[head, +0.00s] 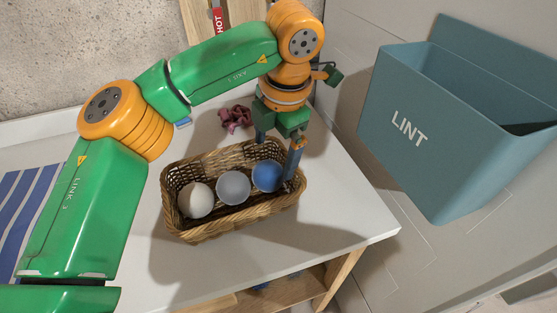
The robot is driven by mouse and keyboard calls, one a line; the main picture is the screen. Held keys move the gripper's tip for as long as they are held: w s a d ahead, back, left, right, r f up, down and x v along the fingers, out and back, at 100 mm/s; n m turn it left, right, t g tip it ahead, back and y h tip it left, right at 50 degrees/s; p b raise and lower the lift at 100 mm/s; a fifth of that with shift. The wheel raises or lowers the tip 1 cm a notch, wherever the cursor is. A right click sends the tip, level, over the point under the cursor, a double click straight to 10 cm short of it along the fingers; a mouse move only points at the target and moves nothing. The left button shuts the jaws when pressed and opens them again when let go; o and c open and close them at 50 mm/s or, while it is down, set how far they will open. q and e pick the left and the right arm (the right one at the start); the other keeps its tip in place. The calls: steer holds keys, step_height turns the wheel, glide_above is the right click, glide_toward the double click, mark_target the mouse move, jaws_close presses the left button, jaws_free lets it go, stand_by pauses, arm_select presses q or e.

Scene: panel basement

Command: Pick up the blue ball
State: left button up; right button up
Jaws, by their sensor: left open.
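The blue ball (267,176) sits at the right end of a wicker basket (207,230) on the white table. A grey ball (233,187) is in the middle of the basket and a white ball (196,201) at the left end. My left gripper (277,160) points down over the basket's right end, its fingers apart. One finger is behind the blue ball at the basket's far side and the other is at its right. I cannot tell whether either finger touches the ball. My right gripper is not in view.
A teal bin marked LINT (410,130) hangs at the right, beyond the table's edge. A crumpled dark red thing (236,119) lies behind the basket. A blue striped cloth (25,215) is at the left. The white tabletop (340,210) is clear right of the basket.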

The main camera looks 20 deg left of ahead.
mark_target(270, 167)
arm_select(q)
steer(key=shift+s+a+f, duration=0.1)
steer(key=shift+s+f, duration=0.15)
steer(key=shift+f, duration=0.1)
steer(key=shift+s+a+f+p, duration=0.15)
steer(key=shift+s+f+p, duration=0.15)
steer(key=shift+f, duration=0.3)
steer(key=shift+s+a+f+p, duration=0.15)
steer(key=shift+f+p, duration=0.2)
steer(key=shift+f, duration=0.2)
steer(key=f, duration=0.3)
steer(key=shift+w+a, duration=0.15)
steer(key=shift+w, duration=0.25)
steer(key=shift+w+f, duration=0.15)
steer(key=shift+f, duration=0.05)
steer(key=shift+r, duration=0.1)
steer(key=c, duration=1.2)
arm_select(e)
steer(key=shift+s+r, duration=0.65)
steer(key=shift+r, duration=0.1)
